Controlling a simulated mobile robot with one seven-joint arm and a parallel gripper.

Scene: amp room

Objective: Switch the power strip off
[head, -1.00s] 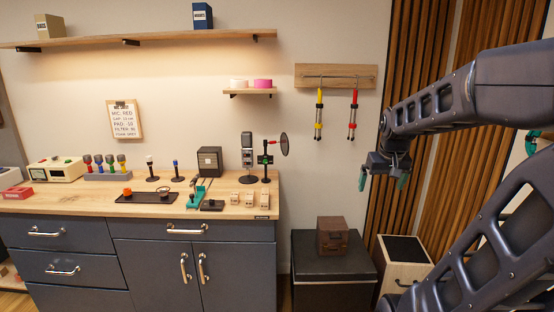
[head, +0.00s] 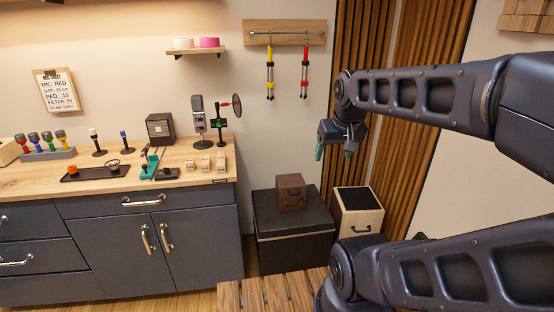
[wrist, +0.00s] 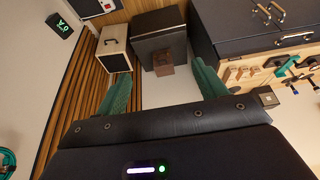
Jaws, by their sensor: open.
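A brown box (head: 291,192) sits on a black chest (head: 293,227) right of the bench. A pale crate (head: 357,216) stands beside it. A slatted wooden surface (head: 272,292) is at the bottom. Two tools hang from a wall rack (head: 285,33). Clear floor shows little.

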